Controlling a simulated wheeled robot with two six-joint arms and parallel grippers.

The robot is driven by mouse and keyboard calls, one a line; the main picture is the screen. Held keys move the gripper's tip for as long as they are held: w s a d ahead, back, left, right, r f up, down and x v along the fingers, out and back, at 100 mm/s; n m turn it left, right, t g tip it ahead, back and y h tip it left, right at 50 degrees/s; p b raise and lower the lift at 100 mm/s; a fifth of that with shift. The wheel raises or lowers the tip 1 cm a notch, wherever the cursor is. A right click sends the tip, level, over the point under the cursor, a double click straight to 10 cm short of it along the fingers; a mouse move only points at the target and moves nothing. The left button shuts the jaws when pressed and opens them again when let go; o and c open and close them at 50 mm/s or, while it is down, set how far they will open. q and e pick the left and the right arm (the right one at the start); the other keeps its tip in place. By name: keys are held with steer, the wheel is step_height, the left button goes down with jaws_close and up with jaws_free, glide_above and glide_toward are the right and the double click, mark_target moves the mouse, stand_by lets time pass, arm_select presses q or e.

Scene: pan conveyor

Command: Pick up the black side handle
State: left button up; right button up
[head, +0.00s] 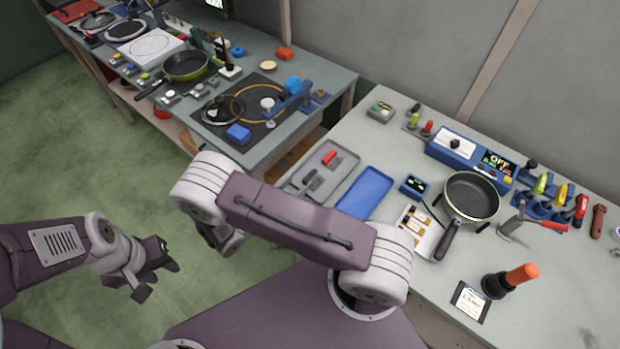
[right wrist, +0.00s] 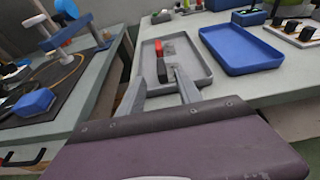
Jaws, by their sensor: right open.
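The black side handle (head: 310,178) lies in a grey tray (head: 345,167) near the left edge of the right-hand table, beside a red handle (head: 329,157). In the right wrist view the black handle (right wrist: 162,71) lies in the tray, nearer to me than the red handle (right wrist: 158,47). My right gripper (right wrist: 160,82) is open and empty, its fingers apart in front of the tray's near end. In the head view my own arm hides it. My left gripper (head: 158,280) is over the floor at the left, fingers apart and empty.
A blue tray (head: 366,190) lies right of the grey tray. A frying pan (head: 472,196), a blue control box (head: 460,150) and several tools stand further right. The left table (head: 245,68) holds pans and a blue block (head: 238,133). A gap separates the tables.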

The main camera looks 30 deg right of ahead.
mark_target(308, 177)
steer(key=p+x, duration=0.1)
steer(key=x, duration=0.6)
steer(key=shift+s+d+f, duration=0.1)
jaws_close()
